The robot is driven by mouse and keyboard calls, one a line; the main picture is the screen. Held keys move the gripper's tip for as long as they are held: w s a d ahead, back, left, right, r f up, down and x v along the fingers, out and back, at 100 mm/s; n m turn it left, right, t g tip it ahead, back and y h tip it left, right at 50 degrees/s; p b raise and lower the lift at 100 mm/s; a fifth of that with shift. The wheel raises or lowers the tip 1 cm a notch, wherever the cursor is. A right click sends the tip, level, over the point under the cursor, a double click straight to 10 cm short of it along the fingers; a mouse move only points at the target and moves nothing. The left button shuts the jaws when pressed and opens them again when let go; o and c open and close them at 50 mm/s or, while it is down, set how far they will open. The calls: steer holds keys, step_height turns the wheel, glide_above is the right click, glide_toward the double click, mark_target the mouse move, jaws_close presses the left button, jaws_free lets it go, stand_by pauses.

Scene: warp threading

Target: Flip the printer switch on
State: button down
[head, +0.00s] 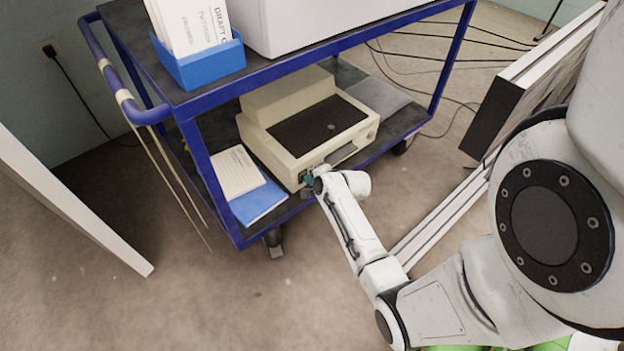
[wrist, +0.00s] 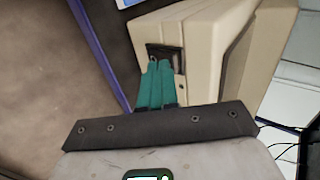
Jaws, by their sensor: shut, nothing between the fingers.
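The beige printer (head: 305,130) stands on the lower shelf of a blue cart, and its front corner shows in the wrist view (wrist: 205,35). A dark recessed switch (wrist: 166,54) sits in its front face. My gripper (wrist: 158,66) has teal fingers closed together, with the tips right at the switch's lower edge and partly covering it. I cannot tell whether the tips touch it, or which way the switch is set. In the head view my gripper (head: 309,180) is at the printer's front left corner, small and partly hidden by my wrist.
The blue cart (head: 203,165) has an upper shelf close above the printer, with a blue file box (head: 200,66) on it. Papers and a blue folder (head: 258,202) lie left of the printer.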

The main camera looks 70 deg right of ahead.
steer(key=shift+w+d+r+p, duration=0.15)
steer(key=shift+w+p, duration=0.05)
steer(key=shift+p, duration=0.4)
steer(key=shift+r, duration=0.15)
steer(key=shift+r+p, duration=0.7)
steer(key=shift+p, duration=0.25)
